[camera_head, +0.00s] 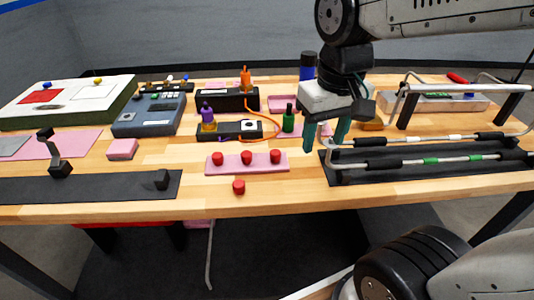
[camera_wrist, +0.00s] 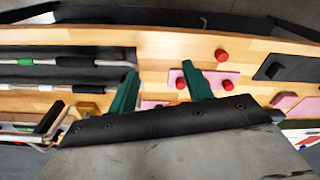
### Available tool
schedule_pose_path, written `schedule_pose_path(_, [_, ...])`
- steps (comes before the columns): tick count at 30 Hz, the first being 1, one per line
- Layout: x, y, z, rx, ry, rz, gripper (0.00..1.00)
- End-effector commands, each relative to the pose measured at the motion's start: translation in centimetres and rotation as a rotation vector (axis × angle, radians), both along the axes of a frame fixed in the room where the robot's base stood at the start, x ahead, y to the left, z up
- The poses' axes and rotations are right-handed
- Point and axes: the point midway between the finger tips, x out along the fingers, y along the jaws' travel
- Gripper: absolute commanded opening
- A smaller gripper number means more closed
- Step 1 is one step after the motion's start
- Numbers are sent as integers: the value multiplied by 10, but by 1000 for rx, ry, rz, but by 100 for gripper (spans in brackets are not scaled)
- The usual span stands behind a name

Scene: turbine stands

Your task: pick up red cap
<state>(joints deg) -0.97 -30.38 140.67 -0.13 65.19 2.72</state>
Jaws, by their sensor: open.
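Several red caps are in view. One loose red cap (camera_head: 238,187) lies on the bare wood near the table's front edge, and it also shows in the wrist view (camera_wrist: 221,55). Three more red caps (camera_head: 246,157) stand in a row on a pink pad (camera_head: 232,169) just behind it. My gripper (camera_head: 325,136) is open and empty, above the table to the right of the caps and apart from them. Its two green fingers (camera_wrist: 158,75) show in the wrist view, with the caps to their right. One finger partly covers the row there.
A dark mat (camera_head: 430,165) with metal rods lies right of the caps. Behind the pad stand a black block (camera_head: 230,129) with a purple-topped part and a green bottle (camera_head: 288,120). Another dark mat (camera_head: 110,184) is at left. Wood around the loose cap is clear.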

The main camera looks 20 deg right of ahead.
Motion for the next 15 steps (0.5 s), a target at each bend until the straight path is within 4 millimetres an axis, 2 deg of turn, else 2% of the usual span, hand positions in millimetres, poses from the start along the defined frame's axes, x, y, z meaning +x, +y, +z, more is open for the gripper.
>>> schedule_pose_path(1, [20, 2, -6, 1, 20, -6, 50])
schedule_pose_path(3, [48, 5, -14, 1, 34, -18, 50])
schedule_pose_path(9, [112, 14, -45, 3, 64, -43, 50])
schedule_pose_path(12, [132, 17, -59, 3, 73, -53, 50])
schedule_pose_path(15, [144, 20, -68, 3, 78, -57, 50])
